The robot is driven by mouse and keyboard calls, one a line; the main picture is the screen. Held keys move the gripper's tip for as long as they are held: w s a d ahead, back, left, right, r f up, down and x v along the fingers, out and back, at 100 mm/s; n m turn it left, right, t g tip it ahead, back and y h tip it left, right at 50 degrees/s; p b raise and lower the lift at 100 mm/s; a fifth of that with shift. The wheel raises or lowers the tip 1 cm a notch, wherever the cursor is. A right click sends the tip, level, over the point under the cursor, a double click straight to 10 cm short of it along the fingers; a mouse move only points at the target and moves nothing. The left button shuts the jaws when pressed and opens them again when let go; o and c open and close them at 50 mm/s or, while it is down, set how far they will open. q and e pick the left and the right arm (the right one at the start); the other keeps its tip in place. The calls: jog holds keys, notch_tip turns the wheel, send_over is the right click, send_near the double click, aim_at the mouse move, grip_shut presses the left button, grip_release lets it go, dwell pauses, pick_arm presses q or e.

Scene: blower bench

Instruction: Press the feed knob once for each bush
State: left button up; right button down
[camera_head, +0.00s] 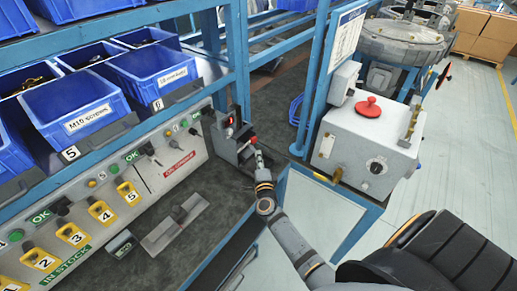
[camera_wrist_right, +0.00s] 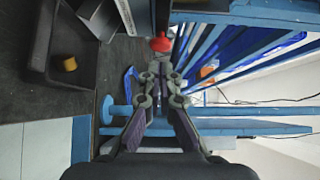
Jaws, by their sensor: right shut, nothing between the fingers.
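The feeder is a dark upright box (camera_head: 226,130) with a small red display, at the far right end of the bench. Its red knob (camera_head: 253,140) shows beside it. In the wrist view the red knob (camera_wrist_right: 160,44) is straight ahead of the fingertips, with a small gap in the picture. My right gripper (camera_head: 259,155) is shut and empty, close in front of the knob; it also shows in the wrist view (camera_wrist_right: 156,75). A brass-coloured bush (camera_wrist_right: 69,64) lies in the feeder's dark tray (camera_wrist_right: 40,80). My left gripper is not in view.
A white box with a red mushroom button (camera_head: 368,107) stands right of the arm. Blue bins (camera_head: 75,108) fill the rack at left, above a panel with numbered yellow tags (camera_head: 101,211). A grey fixture (camera_head: 175,223) lies on the dark bench top.

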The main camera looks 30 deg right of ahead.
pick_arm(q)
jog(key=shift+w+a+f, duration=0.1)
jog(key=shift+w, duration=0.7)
pick_arm(e)
jog(key=v, duration=0.3)
jog(key=shift+s+a, duration=0.1)
jog(key=shift+s, duration=0.25)
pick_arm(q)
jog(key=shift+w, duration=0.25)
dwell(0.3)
